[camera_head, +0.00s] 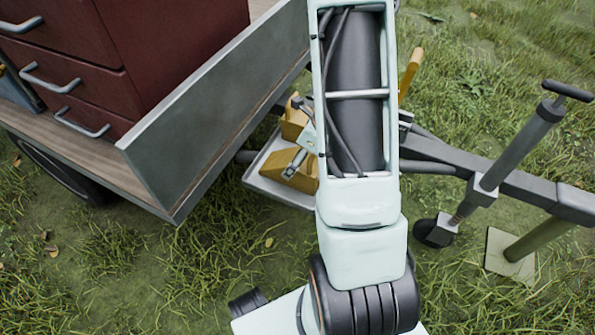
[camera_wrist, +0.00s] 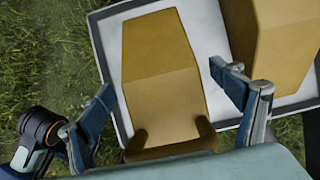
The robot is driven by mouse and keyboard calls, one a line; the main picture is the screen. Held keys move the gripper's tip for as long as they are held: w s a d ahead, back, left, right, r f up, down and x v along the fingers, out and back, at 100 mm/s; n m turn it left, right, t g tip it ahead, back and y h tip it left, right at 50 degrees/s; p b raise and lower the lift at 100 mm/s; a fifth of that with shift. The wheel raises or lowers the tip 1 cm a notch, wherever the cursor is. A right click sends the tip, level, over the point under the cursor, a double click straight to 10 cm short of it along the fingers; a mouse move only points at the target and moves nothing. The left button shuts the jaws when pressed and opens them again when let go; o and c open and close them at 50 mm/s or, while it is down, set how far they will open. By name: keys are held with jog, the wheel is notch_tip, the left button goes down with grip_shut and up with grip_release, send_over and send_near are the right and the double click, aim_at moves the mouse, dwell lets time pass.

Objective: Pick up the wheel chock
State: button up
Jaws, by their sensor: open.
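Two yellow-brown wheel chocks lie in a shallow light-grey tray (camera_wrist: 106,62). In the wrist view one wheel chock (camera_wrist: 158,60) is in the middle, and the other wheel chock (camera_wrist: 275,45) is at the upper right, partly cut off by the frame. My gripper (camera_wrist: 166,92) is open, with one finger on either side of the middle chock and gaps visible beside it. In the head view the chocks (camera_head: 280,168) and tray (camera_head: 262,180) are partly hidden behind my arm and gripper (camera_head: 297,135).
A trailer bed (camera_head: 200,125) with a raised metal side stands left of the tray and carries a dark red drawer cabinet (camera_head: 100,60). A grey drawbar (camera_head: 520,185) with an upright jack (camera_head: 520,140) runs to the right. Grass lies around.

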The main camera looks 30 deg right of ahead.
jog(key=shift+c, duration=0.7)
jog(key=c, duration=1.5)
jog(key=shift+c, duration=0.8)
jog(key=shift+r, duration=0.1)
